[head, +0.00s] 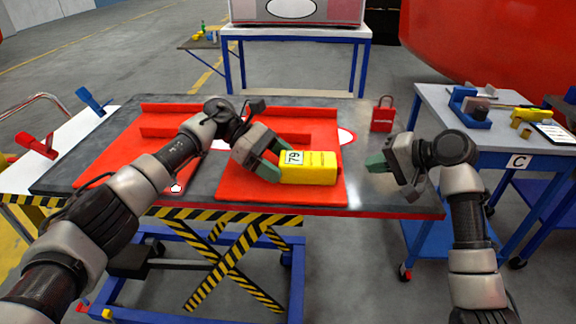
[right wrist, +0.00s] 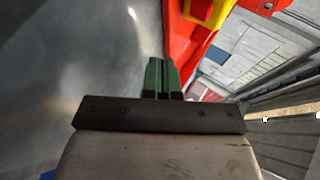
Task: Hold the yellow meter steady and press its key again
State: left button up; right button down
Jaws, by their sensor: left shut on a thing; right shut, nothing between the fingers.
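The yellow meter (head: 322,168) lies on the red panel on the table, with a pale display showing dark digits, apparently "79", at its left end. My left gripper (head: 279,160) is shut on the meter's left end, its green fingers by the display. I cannot make out the key. My right gripper (head: 374,163) is shut and empty, a short way right of the meter and apart from it. In the right wrist view its green fingertips (right wrist: 162,68) are together, and part of the yellow meter (right wrist: 203,9) shows at the top edge.
A red padlock-like block (head: 383,115) stands at the back right. A side table (head: 440,105) marked C holds a blue fixture (head: 470,108) and other parts.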

jog(key=shift+d, duration=0.95)
pick_arm(q)
jog(key=o, duration=0.8)
